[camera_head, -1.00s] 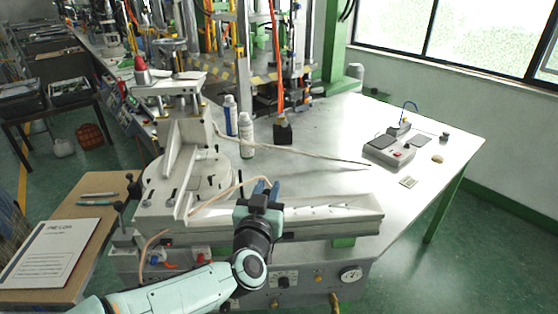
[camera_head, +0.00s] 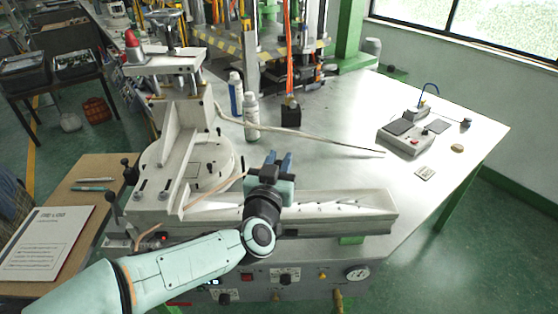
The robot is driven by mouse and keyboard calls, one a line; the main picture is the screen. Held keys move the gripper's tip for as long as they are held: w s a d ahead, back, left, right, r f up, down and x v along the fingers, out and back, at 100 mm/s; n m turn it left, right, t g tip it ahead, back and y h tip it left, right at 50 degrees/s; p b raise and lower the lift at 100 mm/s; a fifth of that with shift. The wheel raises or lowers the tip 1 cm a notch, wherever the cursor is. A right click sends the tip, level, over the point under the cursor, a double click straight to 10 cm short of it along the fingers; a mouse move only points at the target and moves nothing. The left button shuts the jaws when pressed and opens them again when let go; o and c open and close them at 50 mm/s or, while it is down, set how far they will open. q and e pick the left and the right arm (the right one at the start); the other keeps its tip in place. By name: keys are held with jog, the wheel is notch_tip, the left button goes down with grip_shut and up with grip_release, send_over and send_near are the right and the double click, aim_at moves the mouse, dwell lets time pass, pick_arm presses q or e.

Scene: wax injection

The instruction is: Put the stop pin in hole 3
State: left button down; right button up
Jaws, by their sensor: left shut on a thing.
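I cannot tell which is hole 3; my wrist covers part of the rail. My right gripper is not in view.
Two bottles, one blue-and-white (camera_head: 235,93) and one white (camera_head: 251,117), stand behind the turntable. A black block (camera_head: 291,113) is right of them. A thin rod (camera_head: 330,142) lies across the metal table (camera_head: 350,110). A grey control box (camera_head: 405,139) stands at the right.

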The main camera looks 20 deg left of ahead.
pick_arm(q)
notch_tip(320, 180, down, 3)
jog(key=shift+f+b, duration=0.2)
jog(key=shift+b, duration=1.05)
jog(key=shift+f+b, duration=0.9)
jog(key=shift+f, duration=0.15)
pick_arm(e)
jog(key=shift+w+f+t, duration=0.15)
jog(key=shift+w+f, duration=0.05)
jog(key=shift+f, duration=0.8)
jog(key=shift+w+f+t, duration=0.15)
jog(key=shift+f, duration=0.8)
pick_arm(q)
jog(key=shift+p, duration=0.35)
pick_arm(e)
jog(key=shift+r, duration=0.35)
pick_arm(q)
jog(key=shift+f+b, duration=1.3)
jog(key=shift+f, duration=0.3)
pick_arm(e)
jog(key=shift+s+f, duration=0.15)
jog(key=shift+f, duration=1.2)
pick_arm(q)
jog(key=c, duration=0.8)
grip_release()
